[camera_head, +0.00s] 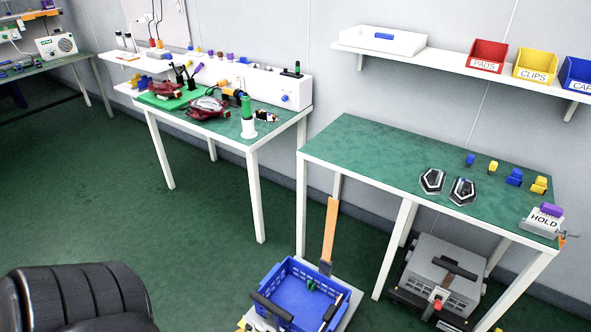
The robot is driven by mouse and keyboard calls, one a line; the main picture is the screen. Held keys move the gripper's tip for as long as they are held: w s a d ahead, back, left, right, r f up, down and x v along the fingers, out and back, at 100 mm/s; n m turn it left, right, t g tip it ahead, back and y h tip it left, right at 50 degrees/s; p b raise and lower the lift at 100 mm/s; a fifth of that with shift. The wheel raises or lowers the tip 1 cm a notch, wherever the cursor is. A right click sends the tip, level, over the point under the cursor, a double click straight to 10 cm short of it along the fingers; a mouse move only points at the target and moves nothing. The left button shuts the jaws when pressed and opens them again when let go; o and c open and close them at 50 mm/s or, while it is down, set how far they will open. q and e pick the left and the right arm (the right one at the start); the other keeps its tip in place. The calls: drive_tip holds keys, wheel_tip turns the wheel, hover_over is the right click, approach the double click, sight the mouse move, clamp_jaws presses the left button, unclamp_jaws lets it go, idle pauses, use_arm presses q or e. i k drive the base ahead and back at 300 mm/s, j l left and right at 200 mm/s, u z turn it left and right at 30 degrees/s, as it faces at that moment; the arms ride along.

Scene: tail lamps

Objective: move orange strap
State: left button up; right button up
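An orange strap (330,230) stands as a long, narrow, nearly upright strip in front of the right green-topped table (370,160), beside one of its white legs. I cannot tell whether the strap is fastened there. A small orange piece (562,240) also shows by the HOLD sign (543,221) at the table's right end; its shape is too small to tell. Neither of my grippers is in view.
A black chair (75,295) fills the lower left. A grey case (445,270) sits under the right table. Two dark lamps (432,181) and several small coloured blocks lie on that table. A cluttered workbench (215,125) stands left. Green floor (190,220) between chair and crate is clear.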

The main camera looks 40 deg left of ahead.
sight(334, 207)
drive_tip(key=i+l+u, duration=0.1)
drive_tip(key=u, duration=0.35)
drive_tip(key=i+l+u, duration=0.1)
drive_tip(key=u, duration=0.3)
drive_tip(key=i+l+u, duration=0.2)
drive_tip(key=u, duration=0.25)
drive_tip(key=i+l+u, duration=0.15)
drive_tip(key=l+u, duration=0.15)
drive_tip(key=u, duration=0.2)
drive_tip(key=i+l+u, duration=0.15)
drive_tip(key=l+u, duration=0.2)
drive_tip(key=u, duration=0.15)
drive_tip(key=i+l+u, duration=0.15)
drive_tip(key=l+u, duration=0.2)
drive_tip(key=l, duration=0.3)
drive_tip(key=l+u, duration=0.4)
drive_tip(key=l, duration=0.25)
